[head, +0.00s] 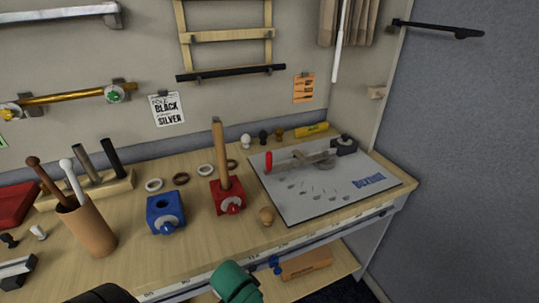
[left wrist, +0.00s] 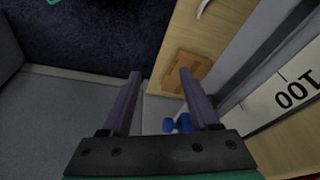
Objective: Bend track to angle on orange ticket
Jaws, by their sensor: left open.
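The orange ticket (head: 303,88) is on the back wall above the table; its print is too small to read. Below it, a grey bending board (head: 315,207) lies at the table's right end. It carries a red-handled lever (head: 268,161), a grey metal fitting (head: 315,157) and a black block (head: 346,145). I cannot tell which rail is the task's track. My left gripper (left wrist: 158,72) is open and empty in the left wrist view, near the table's front edge. My right gripper is not in view.
A red block with a wooden handle (head: 228,197), a blue block (head: 165,214) and a brown cup (head: 87,229) stand left of the board. A blue item (left wrist: 178,123) and box (left wrist: 190,70) lie below.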

